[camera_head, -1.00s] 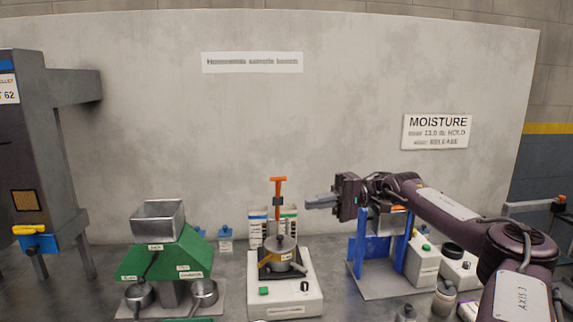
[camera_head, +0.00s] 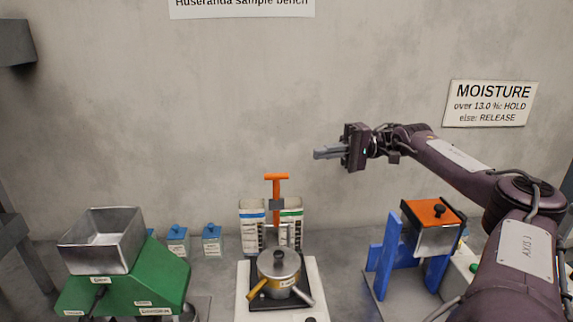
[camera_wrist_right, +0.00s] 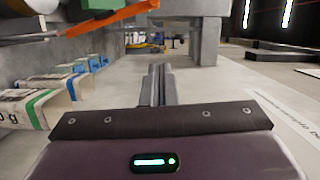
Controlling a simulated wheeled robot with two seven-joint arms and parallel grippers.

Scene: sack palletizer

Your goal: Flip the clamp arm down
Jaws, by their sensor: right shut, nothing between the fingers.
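The clamp arm (camera_head: 276,190) stands upright behind a round metal pot, with an orange T-shaped handle on top and a dark grey block partway down. The pot (camera_head: 279,268) sits on a white base unit (camera_head: 315,288). My right gripper (camera_head: 316,154) is shut and empty. It points left, to the right of the orange handle and higher in the picture, apart from it. In the right wrist view, the closed fingers (camera_wrist_right: 160,72) show at centre, and an orange bar (camera_wrist_right: 110,20), likely the handle, crosses the upper left. My left gripper is not in view.
A green stand (camera_head: 135,285) with a metal hopper (camera_head: 100,240) is on the left. A blue frame with an orange-topped box (camera_head: 433,212) stands right, below my right arm. Two striped containers (camera_head: 252,224) stand behind the pot. The wall is behind the bench.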

